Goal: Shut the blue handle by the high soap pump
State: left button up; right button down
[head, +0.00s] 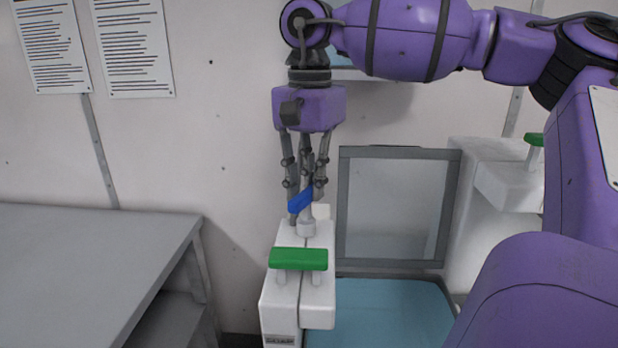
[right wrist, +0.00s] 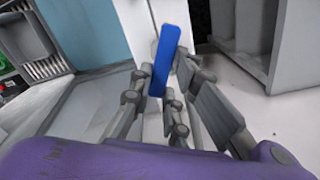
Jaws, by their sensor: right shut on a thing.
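The blue handle (head: 299,201) sits on top of a white pump unit (head: 283,307), behind a green handle (head: 298,259). My right gripper (head: 305,200) points straight down over the unit, with its fingers around the blue handle. In the right wrist view the blue handle (right wrist: 164,60) stands between the fingers (right wrist: 168,100), which are shut on it. In the head view the blue handle is tilted, its right end higher. The fingers partly cover it. My left gripper is not in view.
A grey table (head: 90,250) stands at the left. A framed grey panel (head: 395,205) rises behind a light-blue surface (head: 385,315) right of the pump unit. Another white unit with a green handle (head: 534,140) is farther right, partly behind my right arm.

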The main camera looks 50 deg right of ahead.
aim_at(313, 219)
jog(key=m, duration=0.4)
jog(key=m+p, duration=0.1)
jog(key=m, duration=0.1)
jog(key=shift+s+r, duration=0.15)
jog(key=shift+s, duration=0.25)
jog(key=m, duration=0.6)
jog(key=shift+s+a+p, duration=0.2)
jog(key=shift+s+p, duration=0.05)
jog(key=shift+p, duration=0.15)
jog(key=shift+m, duration=0.3)
jog(key=c, duration=1.7)
grip_release()
notch_tip(313, 219, up, 12)
jog(key=shift+f, duration=0.1)
